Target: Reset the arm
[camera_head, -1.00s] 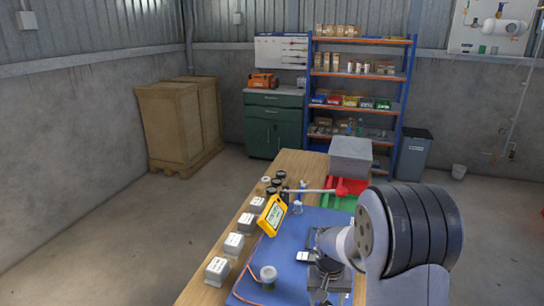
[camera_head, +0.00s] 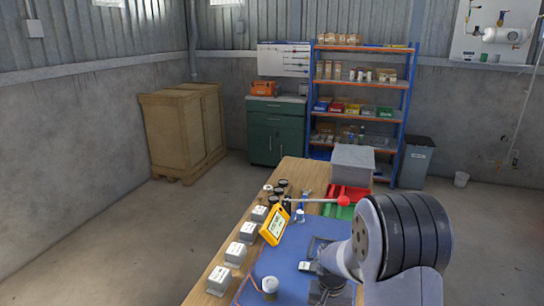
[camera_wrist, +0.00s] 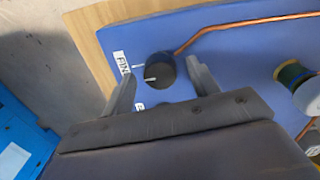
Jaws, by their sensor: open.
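My arm (camera_head: 405,235) rises at the lower right in the head view, bent over the right side of the workbench. My gripper (camera_wrist: 160,69) is open in the wrist view, its two fingers apart. A round black part (camera_wrist: 160,72) with a pale mark on top shows between the fingers, on the blue mat (camera_wrist: 225,55). I cannot tell how high the fingers are above it. Nothing is held between them. In the head view the gripper is low beside the arm, dark and partly cut off by the frame's lower edge.
The wooden bench (camera_head: 212,277) carries several white boxes (camera_head: 219,280), a yellow meter (camera_head: 274,225), a small jar (camera_head: 270,286), a red tray (camera_head: 349,193) and a grey box (camera_head: 352,164). A copper-coloured wire (camera_wrist: 235,24) lies on the mat. Floor left of the bench is clear.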

